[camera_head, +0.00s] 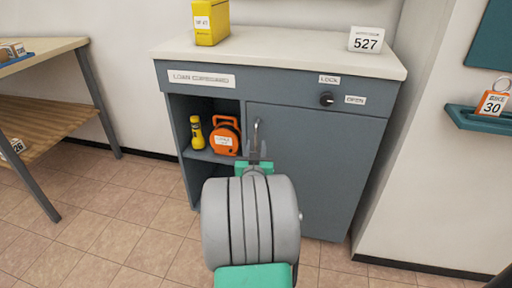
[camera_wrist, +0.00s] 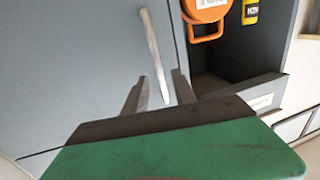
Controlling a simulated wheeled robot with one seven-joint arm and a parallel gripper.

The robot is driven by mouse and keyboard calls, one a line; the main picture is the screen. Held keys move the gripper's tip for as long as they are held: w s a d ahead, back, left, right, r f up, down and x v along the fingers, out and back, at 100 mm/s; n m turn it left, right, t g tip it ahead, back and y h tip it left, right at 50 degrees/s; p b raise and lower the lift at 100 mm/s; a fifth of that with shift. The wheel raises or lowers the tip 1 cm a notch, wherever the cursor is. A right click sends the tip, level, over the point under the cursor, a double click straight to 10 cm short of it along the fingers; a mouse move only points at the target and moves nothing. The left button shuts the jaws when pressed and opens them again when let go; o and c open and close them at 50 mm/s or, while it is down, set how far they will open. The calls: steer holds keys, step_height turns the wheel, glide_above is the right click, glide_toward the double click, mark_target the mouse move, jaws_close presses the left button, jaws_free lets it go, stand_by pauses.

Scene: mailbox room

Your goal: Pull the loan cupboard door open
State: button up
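The loan cupboard (camera_head: 290,65) is a grey-blue cabinet with a pale top and a "LOAN CUPBOARD" label. Its door (camera_head: 325,165) covers the right part and looks shut. The door handle (camera_head: 256,132) is a slim upright metal bar near the door's left edge; it also shows in the wrist view (camera_wrist: 152,45). My gripper (camera_head: 258,160) is at the lower part of the handle. In the wrist view my gripper (camera_wrist: 160,90) has its fingers apart, with the handle's lower end between them. I cannot tell whether either finger touches it. My arm hides the door's lower left.
A dark knob (camera_head: 326,98) sits between "LOCK" and "OPEN" labels above the door. The open compartment at left holds a yellow torch (camera_head: 197,133) and an orange reel (camera_head: 225,136). A yellow box (camera_head: 211,22) and a "527" sign (camera_head: 366,39) stand on top. A table (camera_head: 45,45) is at left.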

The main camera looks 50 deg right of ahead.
mark_target(256, 141)
steer(key=b+x, duration=0.1)
steer(key=x, duration=0.3)
steer(key=shift+w, duration=0.1)
jaws_close()
stand_by(1.3)
